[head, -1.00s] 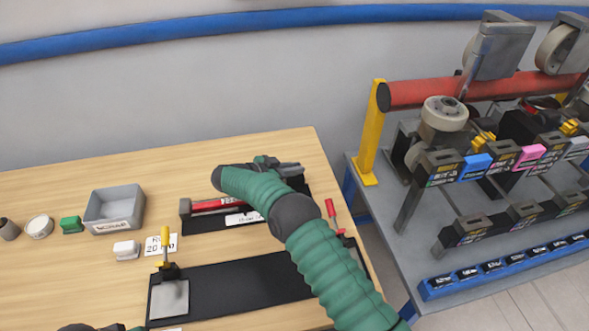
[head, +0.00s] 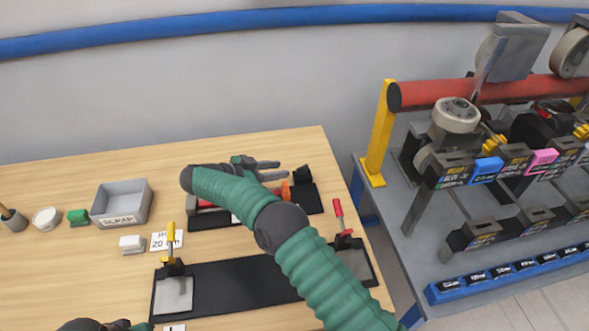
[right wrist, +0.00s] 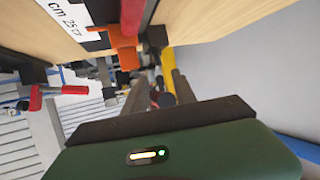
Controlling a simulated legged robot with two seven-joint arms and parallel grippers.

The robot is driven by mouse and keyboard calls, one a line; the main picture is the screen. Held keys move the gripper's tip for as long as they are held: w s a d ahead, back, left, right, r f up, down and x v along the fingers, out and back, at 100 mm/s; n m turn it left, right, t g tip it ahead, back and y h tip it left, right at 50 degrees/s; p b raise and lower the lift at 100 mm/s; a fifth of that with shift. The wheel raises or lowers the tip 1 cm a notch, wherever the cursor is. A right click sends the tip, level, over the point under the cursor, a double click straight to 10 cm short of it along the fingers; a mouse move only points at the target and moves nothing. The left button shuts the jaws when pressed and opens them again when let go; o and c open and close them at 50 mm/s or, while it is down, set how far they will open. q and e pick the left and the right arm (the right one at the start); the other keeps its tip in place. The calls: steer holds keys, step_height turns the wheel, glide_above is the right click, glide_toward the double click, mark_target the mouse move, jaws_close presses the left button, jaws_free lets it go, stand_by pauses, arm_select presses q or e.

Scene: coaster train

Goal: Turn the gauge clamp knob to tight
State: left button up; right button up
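The gauge, with a red bar (head: 205,203) on a black base (head: 310,202), lies at the back right of the wooden table. An orange block (head: 279,190) sits on it and also shows in the right wrist view (right wrist: 122,50). I cannot clearly identify the clamp knob; a dark round piece (right wrist: 166,100) shows near my fingers in the right wrist view. My right gripper (head: 270,171) is over the gauge with its fingers apart; nothing is clearly held. My left gripper is barely in view at the bottom left edge, its fingers cut off.
A black fixture (head: 235,283) with a yellow-handled clamp (head: 171,250) and a red-handled clamp (head: 341,222) lies in front. A grey scrap bin (head: 122,221) and small items stand left. A yellow post (head: 379,135) and a crowded rack stand right.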

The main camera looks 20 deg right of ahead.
steer(key=v, duration=0.7)
steer(key=shift+f, duration=0.1)
